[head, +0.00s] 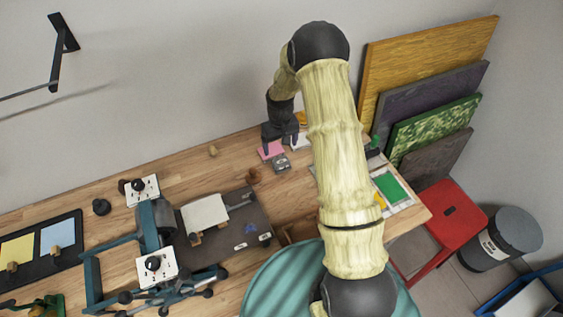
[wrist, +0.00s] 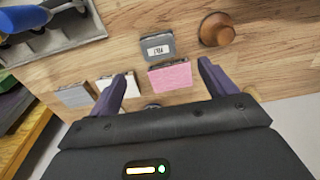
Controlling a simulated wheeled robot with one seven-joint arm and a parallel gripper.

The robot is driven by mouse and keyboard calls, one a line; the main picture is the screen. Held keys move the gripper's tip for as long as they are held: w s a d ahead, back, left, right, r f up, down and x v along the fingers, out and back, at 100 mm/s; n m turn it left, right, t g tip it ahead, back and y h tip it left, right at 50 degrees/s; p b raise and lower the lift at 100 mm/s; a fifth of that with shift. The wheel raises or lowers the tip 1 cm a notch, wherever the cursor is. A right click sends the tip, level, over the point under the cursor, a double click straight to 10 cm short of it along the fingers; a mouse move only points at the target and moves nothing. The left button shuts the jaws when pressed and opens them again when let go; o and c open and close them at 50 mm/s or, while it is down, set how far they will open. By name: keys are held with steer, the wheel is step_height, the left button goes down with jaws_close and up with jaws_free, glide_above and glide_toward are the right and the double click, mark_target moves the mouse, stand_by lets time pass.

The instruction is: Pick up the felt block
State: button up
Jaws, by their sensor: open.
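The felt block is a small grey block (wrist: 156,47) with a white label, lying on the wooden bench; the label's lettering looks like "FELT". In the head view the grey block (head: 281,163) lies just in front of a pink block (head: 270,150). My gripper (wrist: 162,70) is open and empty in the wrist view. Its dark purple fingers are on either side of the pink block (wrist: 170,76), and the felt block lies just beyond the fingertips. In the head view my gripper (head: 280,143) is above the back of the bench, partly dark and unclear.
A brown knob-like object (wrist: 217,30) stands right of the felt block. A grey tray (wrist: 70,32) holds a blue object. Bare bench (wrist: 270,50) lies to the right.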

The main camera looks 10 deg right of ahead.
steer(key=p, duration=0.2)
glide_above(281, 161)
steer(key=shift+f, duration=2.4)
steer(key=shift+f, duration=0.1)
step_height(281, 161, down, 2)
steer(key=shift+d+f+p, duration=0.1)
steer(key=shift+p, duration=0.9)
steer(key=shift+f+p, duration=0.5)
steer(key=shift+f, duration=0.9)
steer(key=c, duration=1.2)
steer(key=shift+o, duration=0.2)
